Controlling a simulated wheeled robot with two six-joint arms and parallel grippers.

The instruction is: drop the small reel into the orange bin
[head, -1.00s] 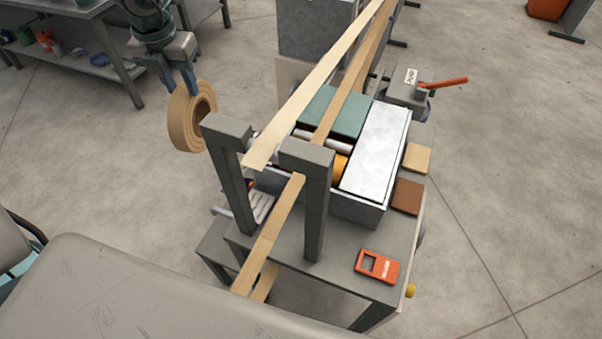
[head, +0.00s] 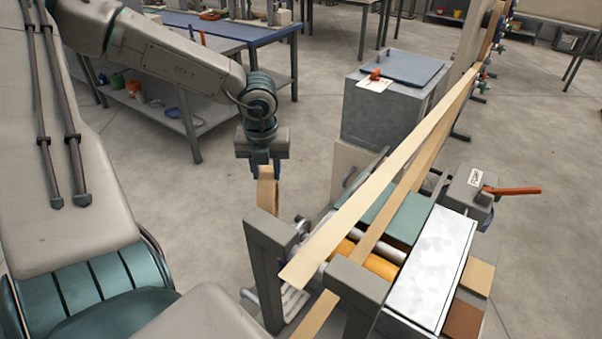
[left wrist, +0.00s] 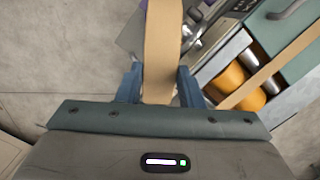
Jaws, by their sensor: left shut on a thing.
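The small reel (head: 267,191) is a tan roll of strip, seen nearly edge-on in the head view. It hangs below my left gripper (head: 264,168), beside the near left post of the winder. In the left wrist view the reel (left wrist: 162,45) sits between the two blue fingers of my left gripper (left wrist: 161,82), which is shut on it. The post hides the reel's lower part in the head view. My right gripper is not in view.
The winder (head: 430,265) stands right of the reel, with tan strips (head: 380,190) running up to the far right. A grey cabinet (head: 385,115) with a blue top stands behind. A workbench (head: 185,45) is at the back left. Open floor (head: 225,215) lies left of the reel.

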